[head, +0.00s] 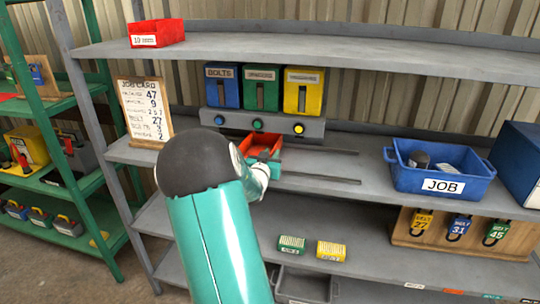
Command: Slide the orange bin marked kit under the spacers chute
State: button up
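The orange bin (262,141) sits on the middle shelf, at the left part of two dark rails (320,151), roughly below the green chute (262,92). Its kit marking is not visible. To the left is a blue chute (222,90) labelled BOLTS; to the right is a yellow chute (303,92). The labels on the green and yellow chutes are too blurred to read surely. My gripper (265,157) is at the bin's near side, overlapping it in the picture. My arm hides part of the bin and its front; contact and finger opening cannot be made out.
The rails run clear to the right of the bin. Blue, green and yellow buttons line the grey panel (270,124) below the chutes. A blue JOB bin (400,180) stands farther right. A job card board (143,110) leans at the left.

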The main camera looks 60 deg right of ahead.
jog(key=shift+a, duration=0.1)
jog(key=v, duration=1.3)
jog(key=shift+a, duration=0.3)
jog(key=shift+r, duration=0.1)
jog(key=w+a+r+n+t+y, duration=0.1)
jog(key=w+a+n+t+y, duration=0.4)
jog(key=a, duration=0.7)
jog(key=w+a+r+n+t+y, duration=0.2)
jog(key=w+a+y, duration=0.5)
jog(key=a, duration=0.5)
jog(key=s+a+r+n+g+y, duration=0.1)
jog(key=s+a+n+y, duration=0.15)
jog(key=a, duration=0.45)
jog(key=s+a+r+n+g+y, duration=0.1)
jog(key=s+a+n+y, duration=0.15)
jog(key=a, duration=0.45)
jog(key=s+a+n+g, duration=0.3)
jog(key=s+a, duration=0.4)
jog(key=s, duration=0.4)
jog(key=shift+s+a+y, duration=0.15)
jog(key=shift+s+y, duration=0.05)
jog(key=shift+y, duration=0.1)
